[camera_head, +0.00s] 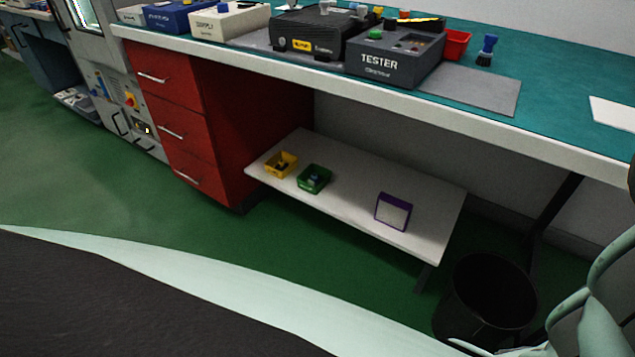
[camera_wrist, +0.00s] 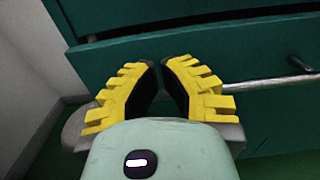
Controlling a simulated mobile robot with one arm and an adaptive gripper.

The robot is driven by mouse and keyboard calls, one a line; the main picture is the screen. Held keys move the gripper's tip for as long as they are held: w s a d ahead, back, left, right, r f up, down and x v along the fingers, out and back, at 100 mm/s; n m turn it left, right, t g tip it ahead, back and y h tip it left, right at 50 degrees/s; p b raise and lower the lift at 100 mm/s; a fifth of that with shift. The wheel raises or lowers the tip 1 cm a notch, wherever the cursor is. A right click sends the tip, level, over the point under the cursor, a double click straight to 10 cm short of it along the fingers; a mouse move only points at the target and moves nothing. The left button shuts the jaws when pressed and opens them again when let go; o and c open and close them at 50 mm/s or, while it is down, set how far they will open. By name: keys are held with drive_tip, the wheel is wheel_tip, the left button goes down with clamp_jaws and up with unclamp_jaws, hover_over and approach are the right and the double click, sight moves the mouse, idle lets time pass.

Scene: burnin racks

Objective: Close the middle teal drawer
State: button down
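In the wrist view a teal drawer front (camera_wrist: 125,57) with a silver bar handle (camera_wrist: 270,82) fills much of the picture. Another teal front (camera_wrist: 130,12) is above it, with a gap between the two. The lower front seems to stand out a little from the upper one. Which one is the middle drawer cannot be told. My gripper (camera_wrist: 161,64) has yellow ribbed fingers with black pads. The head view shows no teal drawer.
The head view shows a red drawer unit (camera_head: 180,115) under a teal-topped bench (camera_head: 560,95). A low white shelf (camera_head: 345,205) holds small bins. A black waste bin (camera_head: 490,300) stands at lower right. Green floor (camera_head: 60,180) is open at left. A pale wall (camera_wrist: 25,65) is left in the wrist view.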

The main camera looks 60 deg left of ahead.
drive_tip(key=shift+x, duration=1.6)
drive_tip(key=shift+w+d+f+b, duration=0.1)
drive_tip(key=shift+d+f+b, duration=0.05)
drive_tip(key=shift+d+b, duration=0.25)
drive_tip(key=b+x, duration=0.3)
drive_tip(key=shift+w+d, duration=0.15)
drive_tip(key=shift+d, duration=0.25)
drive_tip(key=shift+a, duration=0.1)
